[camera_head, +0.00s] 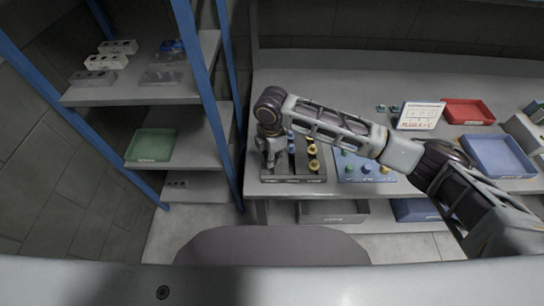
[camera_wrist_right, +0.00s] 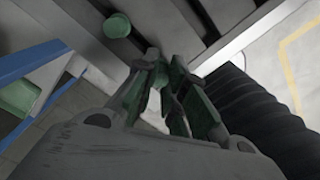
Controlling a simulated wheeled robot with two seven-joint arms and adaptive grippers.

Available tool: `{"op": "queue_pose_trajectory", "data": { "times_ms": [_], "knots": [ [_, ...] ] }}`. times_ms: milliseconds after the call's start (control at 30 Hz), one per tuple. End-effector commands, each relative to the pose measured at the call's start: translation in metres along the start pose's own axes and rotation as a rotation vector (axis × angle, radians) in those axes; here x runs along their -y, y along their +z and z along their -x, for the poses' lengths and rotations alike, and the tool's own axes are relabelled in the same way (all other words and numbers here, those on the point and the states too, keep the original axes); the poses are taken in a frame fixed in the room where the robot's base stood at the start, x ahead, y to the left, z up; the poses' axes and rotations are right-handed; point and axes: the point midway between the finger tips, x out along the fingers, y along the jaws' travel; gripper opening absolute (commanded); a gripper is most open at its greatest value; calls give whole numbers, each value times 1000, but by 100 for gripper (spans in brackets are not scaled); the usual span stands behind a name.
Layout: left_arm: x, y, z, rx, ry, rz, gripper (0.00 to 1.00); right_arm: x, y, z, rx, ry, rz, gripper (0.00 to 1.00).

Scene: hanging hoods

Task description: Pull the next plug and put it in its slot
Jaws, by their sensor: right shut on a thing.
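My right gripper (camera_head: 271,158) reaches in from the right and points down over the left end of the dark slotted rack (camera_head: 300,180). In the right wrist view its green-padded fingers (camera_wrist_right: 170,85) are shut on a plug, mostly hidden between them. A green plug (camera_wrist_right: 117,25) stands in the rack beside the fingers. Yellow plugs (camera_head: 312,150) stand in the rack's right row, and a blue plug (camera_head: 290,134) shows in the middle row. The blue board (camera_head: 352,178) to the right holds several green and yellow plugs. My left gripper is not in view.
A sign card (camera_head: 420,114) stands behind the board. A red tray (camera_head: 468,111) and a blue tray (camera_head: 497,156) lie to the right. A blue-posted shelf (camera_head: 130,90) at left holds grey blocks and a green tray (camera_head: 151,146). My right forearm crosses above the bench.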

Motion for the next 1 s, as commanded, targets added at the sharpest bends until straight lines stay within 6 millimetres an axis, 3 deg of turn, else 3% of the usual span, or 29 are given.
{"op": "queue_pose_trajectory", "data": {
  "times_ms": [1000],
  "knots": [
    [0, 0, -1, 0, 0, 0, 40, 0, 0, -9, 0, 0, 0, 2]
  ]
}}
